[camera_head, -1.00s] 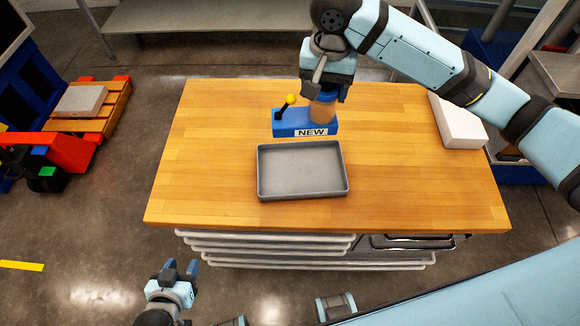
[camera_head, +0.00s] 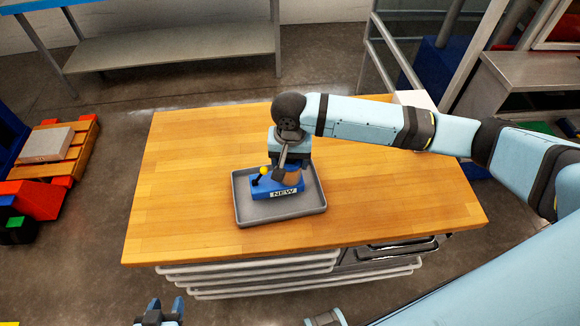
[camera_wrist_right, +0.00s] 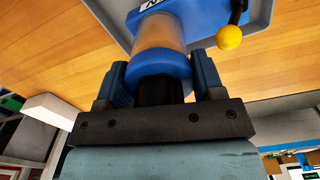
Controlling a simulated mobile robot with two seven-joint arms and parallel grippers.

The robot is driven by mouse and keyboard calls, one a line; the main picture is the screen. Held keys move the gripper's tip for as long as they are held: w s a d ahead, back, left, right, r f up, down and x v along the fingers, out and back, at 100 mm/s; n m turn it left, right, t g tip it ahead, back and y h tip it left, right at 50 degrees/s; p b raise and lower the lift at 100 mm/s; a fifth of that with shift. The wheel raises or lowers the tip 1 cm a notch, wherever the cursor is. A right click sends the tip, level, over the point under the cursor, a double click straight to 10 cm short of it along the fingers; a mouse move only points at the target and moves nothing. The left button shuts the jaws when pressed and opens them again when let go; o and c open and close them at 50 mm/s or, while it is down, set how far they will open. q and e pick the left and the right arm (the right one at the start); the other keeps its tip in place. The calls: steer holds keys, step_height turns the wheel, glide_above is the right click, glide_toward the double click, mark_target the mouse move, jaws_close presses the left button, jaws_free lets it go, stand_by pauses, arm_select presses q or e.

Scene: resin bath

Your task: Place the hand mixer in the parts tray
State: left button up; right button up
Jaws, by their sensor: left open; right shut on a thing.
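The hand mixer (camera_head: 284,193) has a blue base marked NEW, a yellow-knobbed lever and an orange-brown cylinder with a blue cap. In the head view it is upright within the outline of the grey parts tray (camera_head: 248,219); I cannot tell whether its base touches the tray floor. My right gripper (camera_head: 290,172) is shut on the mixer's cylinder from above. In the right wrist view the fingers (camera_wrist_right: 158,80) flank the blue cap, and the tray rim (camera_wrist_right: 262,18) shows behind the base. My left gripper (camera_head: 160,310) is open and empty at the bottom edge, off the table.
The wooden table (camera_head: 390,205) is mostly clear around the tray. A white box (camera_head: 415,99) stands at its back right, partly behind my right arm. A metal bench (camera_head: 170,52) is behind, and an orange pallet (camera_head: 70,150) with a grey slab is at left.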

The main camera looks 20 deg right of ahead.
step_height(320, 180, down, 4)
steer(key=shift+r, duration=0.25)
steer(key=o, duration=1.5)
steer(key=shift+f, duration=0.15)
steer(key=shift+r, duration=0.3)
step_height(320, 180, up, 12)
steer(key=shift+f, duration=0.1)
